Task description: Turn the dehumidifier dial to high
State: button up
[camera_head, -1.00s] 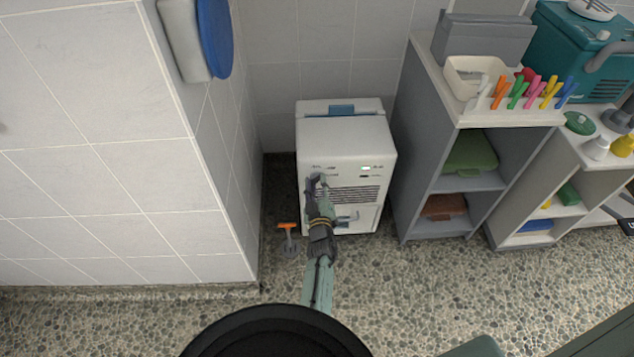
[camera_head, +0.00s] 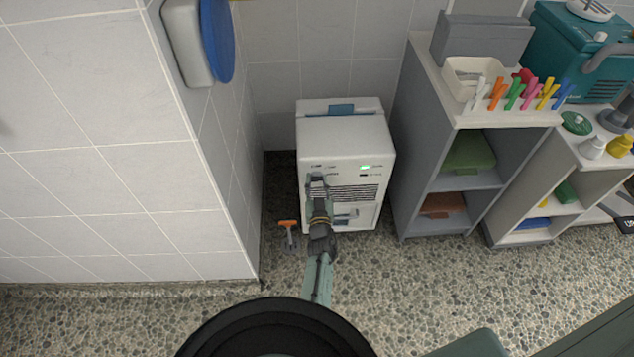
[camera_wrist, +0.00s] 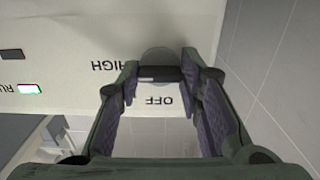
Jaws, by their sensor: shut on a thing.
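The white dehumidifier (camera_head: 345,135) stands on the floor against the back wall, with its control panel facing me. My gripper (camera_head: 317,178) is at the upper left of its front face and hides the dial in the head view. In the wrist view the grey round dial (camera_wrist: 161,58) sits between the two fingertips, and my gripper (camera_wrist: 160,76) is shut on it. The panel lettering appears upside down there: OFF (camera_wrist: 160,100) is just below the dial and HIGH (camera_wrist: 118,66) is to its left. The dial's pointer direction is not clear.
A green light (camera_head: 365,167) is lit on the panel. An orange-handled tool (camera_head: 288,224) stands left of the dehumidifier, near the tiled wall corner (camera_head: 215,200). A grey shelf unit (camera_head: 415,130) stands close on the right. The speckled floor in front is clear.

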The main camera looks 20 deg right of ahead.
jog(key=shift+w+r, duration=0.1)
jog(key=shift+r, duration=0.05)
dwell(0.3)
jog(key=o, duration=1.2)
jog(key=shift+c, duration=0.2)
jog(key=v, duration=1.2)
